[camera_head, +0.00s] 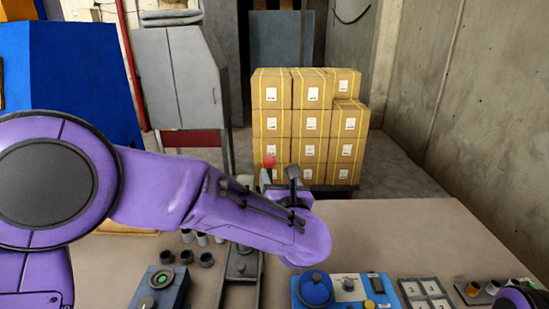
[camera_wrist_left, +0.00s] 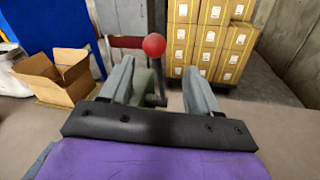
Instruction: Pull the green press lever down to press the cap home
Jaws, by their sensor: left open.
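My left gripper (camera_head: 279,180) is open, reaching over the table from the left. In the left wrist view its two fingers (camera_wrist_left: 158,70) stand apart with a lever's red ball knob (camera_wrist_left: 154,45) and thin dark rod showing between and beyond them. The red knob also shows in the head view (camera_head: 268,161), just past the fingertips. A dull green press part (camera_wrist_left: 143,84) stands behind the fingers, beside the rod. No grip on the lever shows. The cap is not visible; my left arm hides much of the press. My right gripper is out of view.
On the table (camera_head: 410,236) are a grey fixture (camera_head: 242,264), several dark cups (camera_head: 186,257), a blue control box (camera_head: 160,287), a blue panel with a round blue knob (camera_head: 316,287), and numbered tiles (camera_head: 427,294). Stacked cartons (camera_head: 311,120) stand beyond. The table's right rear is clear.

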